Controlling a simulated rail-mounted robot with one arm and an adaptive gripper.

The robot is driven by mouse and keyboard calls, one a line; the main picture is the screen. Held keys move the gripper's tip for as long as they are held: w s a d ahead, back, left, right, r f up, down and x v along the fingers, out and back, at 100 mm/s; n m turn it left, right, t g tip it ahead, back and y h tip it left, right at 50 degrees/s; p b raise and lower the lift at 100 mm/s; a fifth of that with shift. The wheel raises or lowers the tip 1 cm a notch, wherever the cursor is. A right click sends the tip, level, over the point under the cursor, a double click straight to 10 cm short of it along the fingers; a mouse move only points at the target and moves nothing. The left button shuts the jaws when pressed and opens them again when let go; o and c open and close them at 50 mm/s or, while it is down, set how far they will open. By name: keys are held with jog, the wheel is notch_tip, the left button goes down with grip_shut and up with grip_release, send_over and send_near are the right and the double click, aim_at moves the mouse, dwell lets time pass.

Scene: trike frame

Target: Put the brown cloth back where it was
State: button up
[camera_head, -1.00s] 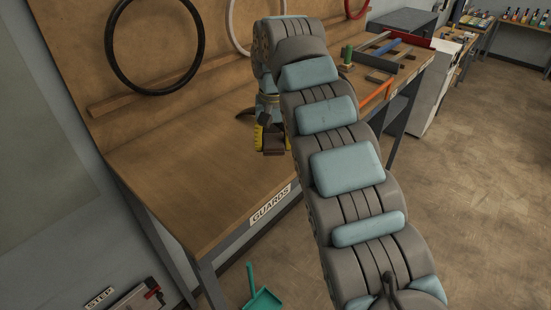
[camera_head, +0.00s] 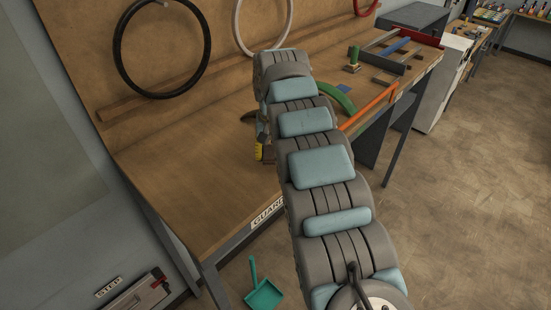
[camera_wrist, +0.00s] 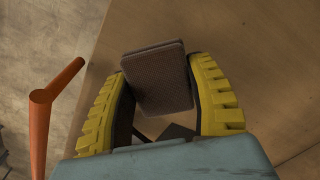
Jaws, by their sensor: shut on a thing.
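My gripper (camera_wrist: 161,68) is shut on the brown cloth (camera_wrist: 158,88). The cloth is a small, folded, textured pad, pinched between the two yellow ribbed fingers in the wrist view. It appears held above the wooden bench (camera_wrist: 275,70), near the bench edge. In the head view my gripper (camera_head: 262,147) is over the front part of the bench (camera_head: 185,165), mostly hidden behind my arm. The cloth is not clearly visible there.
An orange bar (camera_head: 368,108) runs along the bench's front edge; it also shows at left in the wrist view (camera_wrist: 45,115). The bench's left part is clear.

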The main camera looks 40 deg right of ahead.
aim_at(272, 151)
jog(key=shift+w+f+p, duration=0.2)
jog(key=shift+p, duration=0.4)
notch_tip(272, 151, down, 2)
jog(key=shift+s+d+f, duration=0.1)
jog(key=shift+d, duration=0.05)
jog(key=shift+f, duration=0.55)
jog(key=shift+f, duration=0.15)
jog(key=o, duration=1.1)
jog(key=shift+o, duration=0.2)
notch_tip(272, 151, up, 7)
jog(key=shift+r+b, duration=0.15)
jog(key=shift+b, duration=0.3)
notch_tip(272, 151, up, 5)
jog(key=p, duration=0.4)
jog(key=shift+p, duration=0.35)
